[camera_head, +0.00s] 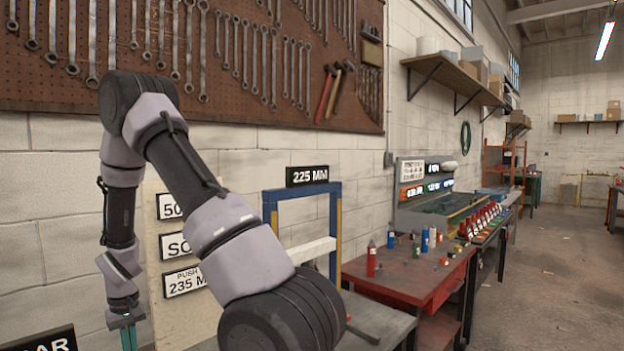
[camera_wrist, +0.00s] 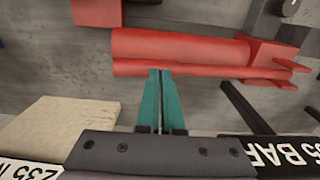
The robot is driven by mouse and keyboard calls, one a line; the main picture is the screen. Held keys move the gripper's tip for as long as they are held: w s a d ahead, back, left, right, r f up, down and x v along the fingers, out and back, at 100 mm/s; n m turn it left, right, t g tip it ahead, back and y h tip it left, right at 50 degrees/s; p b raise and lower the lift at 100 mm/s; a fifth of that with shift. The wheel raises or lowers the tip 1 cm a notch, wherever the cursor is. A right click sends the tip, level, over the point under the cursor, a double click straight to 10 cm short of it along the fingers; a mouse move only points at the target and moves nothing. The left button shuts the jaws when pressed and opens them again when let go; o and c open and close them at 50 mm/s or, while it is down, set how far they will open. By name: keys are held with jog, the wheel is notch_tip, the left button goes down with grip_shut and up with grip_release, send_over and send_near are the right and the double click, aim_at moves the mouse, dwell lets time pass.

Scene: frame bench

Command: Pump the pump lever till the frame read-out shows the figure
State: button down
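The blue press frame (camera_head: 335,230) has a black read-out (camera_head: 307,176) on top showing 225 MM. A pale board (camera_head: 152,260) beside it carries signs; the lowest (camera_head: 185,281) reads PUSH and 235 M, partly hidden by my arm. In the wrist view a red pump-like body (camera_wrist: 180,46) with a thinner red bar (camera_wrist: 200,70) lies across the picture. A dark rod (camera_wrist: 243,104) is at its right; I cannot tell which part is the lever. My gripper (camera_wrist: 160,74) has its teal fingers together, tips overlapping the red bar in the picture; contact is unclear. It also shows in the head view (camera_head: 128,338).
A black sign (camera_wrist: 285,152) ending in 5 BAR is at the lower right of the wrist view. A red table (camera_head: 410,275) with bottles stands right of the frame. Tools hang on a pegboard (camera_head: 230,110) behind my arm. Floor at the right is clear.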

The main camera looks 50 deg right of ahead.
notch_tip(320, 180, down, 3)
jog(key=shift+r, duration=0.1)
notch_tip(320, 180, up, 8)
jog(key=shift+r, duration=0.1)
dwell(0.4)
dwell(0.9)
notch_tip(320, 180, down, 8)
jog(key=shift+f, duration=0.15)
jog(key=shift+r, duration=4.15)
jog(key=shift+f, duration=0.1)
